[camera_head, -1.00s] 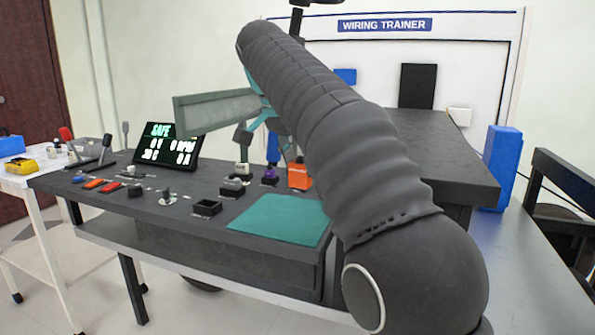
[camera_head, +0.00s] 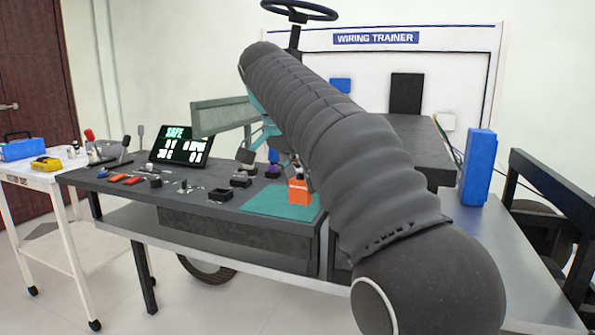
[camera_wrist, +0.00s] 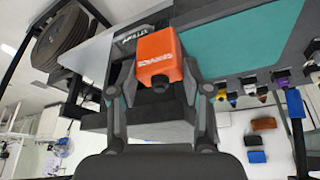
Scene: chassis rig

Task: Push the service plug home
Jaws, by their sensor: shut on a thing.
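The service plug, an orange block with pale lettering (camera_wrist: 157,52), sits between the two fingers of my gripper (camera_wrist: 155,72) in the wrist view. My gripper is shut on it. In the head view the orange plug (camera_head: 298,192) shows below my arm, in front of or over the teal mat (camera_head: 262,203). I cannot tell whether it touches the mat. My arm hides much of the gripper there. I cannot make out which socket belongs to the plug.
The dark bench carries a screen reading SAFE (camera_head: 181,145), a black open box (camera_head: 221,196) and several small controls. A blue box (camera_head: 478,172) stands to the right. A white trolley (camera_head: 60,190) stands at the left. A steering wheel (camera_head: 298,10) is behind my arm.

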